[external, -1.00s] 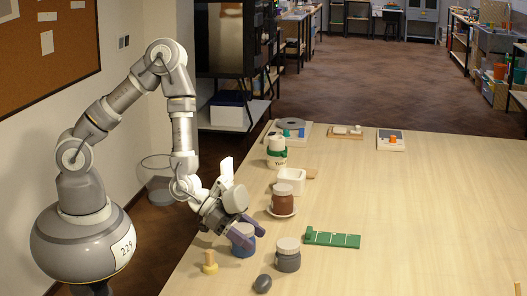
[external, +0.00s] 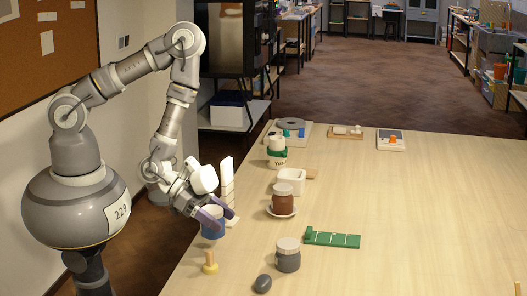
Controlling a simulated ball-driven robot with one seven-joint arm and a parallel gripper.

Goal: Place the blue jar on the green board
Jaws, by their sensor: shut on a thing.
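The blue jar (external: 213,232) has a pale lid and is between the purple-grey fingers of my gripper (external: 212,218). My gripper is shut on it from the upper left, and the fingers hide part of its upper body. The jar seems to be clear of the table, near its left edge. The green board (external: 332,240) lies flat on the table to the right of my gripper. It has pale lines across it and a raised block at its left end. Nothing stands on it.
A grey jar (external: 287,260) stands just below the board's left end. A brown jar (external: 282,198) on a white saucer stands above it. A white upright stand (external: 227,190) is behind my gripper. A wooden peg (external: 210,264) and dark stone (external: 262,284) are in front.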

